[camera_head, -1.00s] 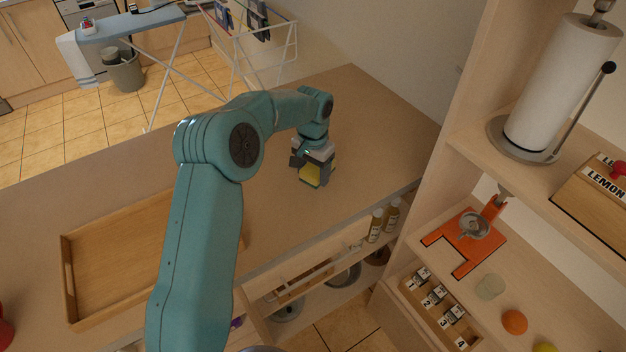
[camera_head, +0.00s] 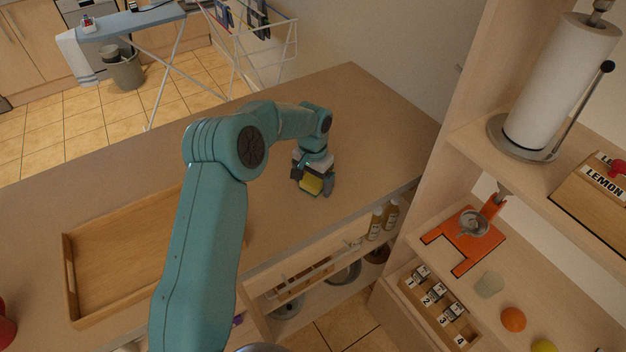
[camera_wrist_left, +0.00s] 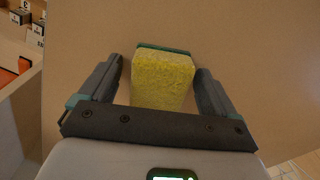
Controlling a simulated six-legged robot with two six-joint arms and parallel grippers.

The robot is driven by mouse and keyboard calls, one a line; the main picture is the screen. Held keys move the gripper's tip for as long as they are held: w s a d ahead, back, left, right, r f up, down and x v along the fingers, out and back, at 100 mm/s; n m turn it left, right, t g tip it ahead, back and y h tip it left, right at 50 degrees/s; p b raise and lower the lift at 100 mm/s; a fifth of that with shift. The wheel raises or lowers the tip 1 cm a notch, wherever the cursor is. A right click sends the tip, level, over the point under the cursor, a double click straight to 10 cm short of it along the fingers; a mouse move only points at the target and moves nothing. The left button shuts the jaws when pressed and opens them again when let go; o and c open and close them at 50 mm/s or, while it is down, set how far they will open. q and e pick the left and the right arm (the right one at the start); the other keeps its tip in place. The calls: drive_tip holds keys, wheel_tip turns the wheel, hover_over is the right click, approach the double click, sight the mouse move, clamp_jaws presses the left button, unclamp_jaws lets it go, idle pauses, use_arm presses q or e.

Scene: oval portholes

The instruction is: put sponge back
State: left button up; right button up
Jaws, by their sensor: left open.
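The sponge (camera_head: 311,184) is yellow with a dark green layer and is on or just above the wooden counter, partly hidden by my left gripper in the head view. In the left wrist view the sponge (camera_wrist_left: 162,80) stands between the two fingers, with a gap visible on each side. My left gripper (camera_head: 312,187) is open around the sponge. Its fingers also show in the left wrist view (camera_wrist_left: 160,88). My right gripper is not in view.
A wooden tray (camera_head: 72,290) lies on the counter at the left. At the right, shelves hold a paper towel roll (camera_head: 562,85), an orange stand (camera_head: 455,240) and a spice rack (camera_head: 440,315). The counter (camera_head: 365,120) behind the gripper is clear.

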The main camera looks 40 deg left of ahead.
sight(313, 179)
use_arm(q)
drive_tip(key=shift+r, duration=0.4)
wheel_tip(313, 179, up, 12)
drive_tip(key=b, duration=0.1)
drive_tip(key=shift+f, duration=0.15)
drive_tip(key=shift+s+f, duration=0.1)
